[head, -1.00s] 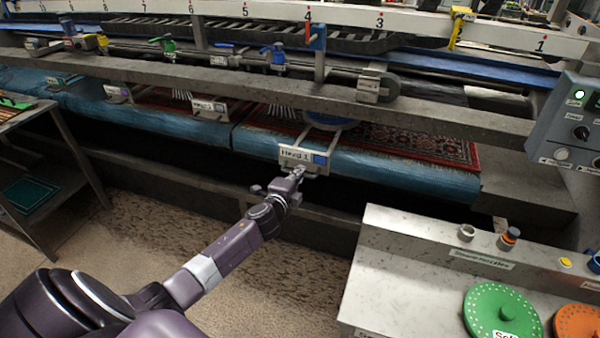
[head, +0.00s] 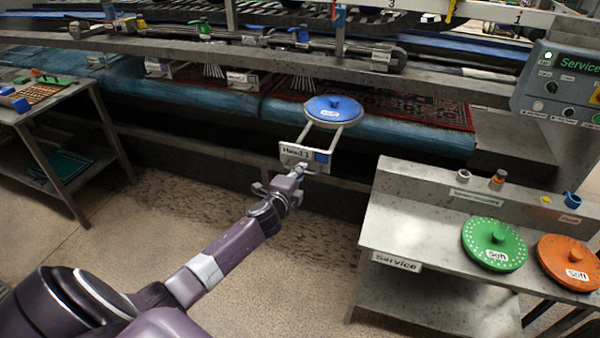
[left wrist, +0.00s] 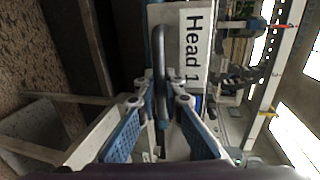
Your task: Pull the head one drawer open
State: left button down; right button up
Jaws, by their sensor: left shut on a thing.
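The head one drawer shows as a front plate (head: 303,154) labelled "Head 1", with two rails running back to a blue disc (head: 333,107) that sits out in front of the rug bed. My left gripper (head: 299,178) is shut on the drawer's handle just below the plate. In the left wrist view the dark handle (left wrist: 160,75) runs between the blue finger pads (left wrist: 163,118), and the label plate (left wrist: 194,45) is right beside it. My right gripper is not in view.
A service bench (head: 392,215) with a green disc (head: 494,244) and an orange disc (head: 570,262) stands at the right. A metal table (head: 62,108) is at the left. A control box (head: 560,85) hangs at the upper right. The floor between is clear.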

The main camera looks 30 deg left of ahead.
pick_arm(q)
jog(key=shift+s, duration=0.25)
jog(key=c, duration=2.1)
grip_release()
jog(key=v, duration=1.2)
jog(key=shift+a, duration=0.1)
